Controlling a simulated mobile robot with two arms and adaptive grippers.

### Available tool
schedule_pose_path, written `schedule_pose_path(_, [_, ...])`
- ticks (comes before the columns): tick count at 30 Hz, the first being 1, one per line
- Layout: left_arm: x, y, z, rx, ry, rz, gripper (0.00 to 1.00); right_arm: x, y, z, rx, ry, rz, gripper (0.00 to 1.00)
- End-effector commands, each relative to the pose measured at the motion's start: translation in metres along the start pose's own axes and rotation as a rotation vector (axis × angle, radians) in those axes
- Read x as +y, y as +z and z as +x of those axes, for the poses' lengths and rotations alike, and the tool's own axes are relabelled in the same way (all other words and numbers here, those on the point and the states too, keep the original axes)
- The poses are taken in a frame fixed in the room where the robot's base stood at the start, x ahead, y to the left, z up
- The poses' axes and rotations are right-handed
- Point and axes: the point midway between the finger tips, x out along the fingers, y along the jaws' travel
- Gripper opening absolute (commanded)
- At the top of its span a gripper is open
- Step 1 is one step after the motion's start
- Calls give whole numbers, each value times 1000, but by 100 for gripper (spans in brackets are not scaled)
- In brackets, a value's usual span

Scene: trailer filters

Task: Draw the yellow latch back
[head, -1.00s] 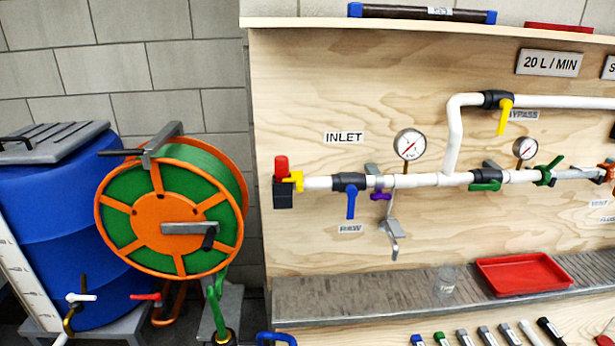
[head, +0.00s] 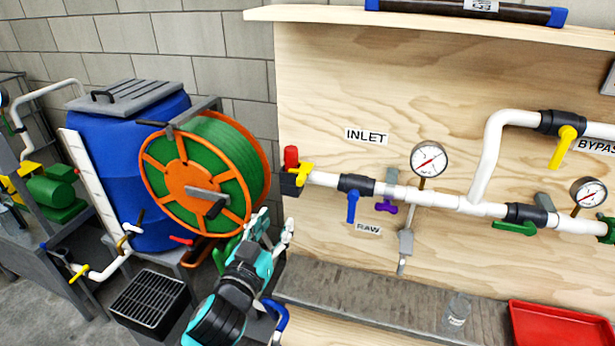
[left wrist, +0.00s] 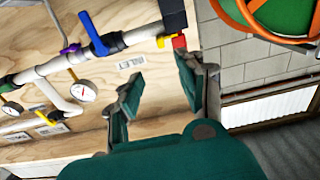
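My right gripper is not in view.
An orange and green hose reel (head: 195,185) stands close left of the latch, in front of a blue barrel (head: 110,150). A blue valve handle (head: 351,205) hangs right of the latch. A grey ledge (head: 370,290) runs below the pipe.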

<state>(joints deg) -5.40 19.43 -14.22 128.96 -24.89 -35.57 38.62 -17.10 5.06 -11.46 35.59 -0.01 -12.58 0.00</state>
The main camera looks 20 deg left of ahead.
Motion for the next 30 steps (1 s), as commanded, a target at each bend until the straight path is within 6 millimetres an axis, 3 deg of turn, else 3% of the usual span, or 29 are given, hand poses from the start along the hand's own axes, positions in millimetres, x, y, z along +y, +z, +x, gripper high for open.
schedule_pose_path(8, [0, -4, 55, 1, 0, 3, 38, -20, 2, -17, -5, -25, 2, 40])
schedule_pose_path(18, [0, -2, 128, -2, 0, 2, 38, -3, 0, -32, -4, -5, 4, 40])
schedule_pose_path(24, [0, 0, 155, -1, 1, 1, 38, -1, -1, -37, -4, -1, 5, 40])
schedule_pose_path(30, [1, 1, 165, -2, 1, 2, 38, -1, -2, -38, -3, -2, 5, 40])
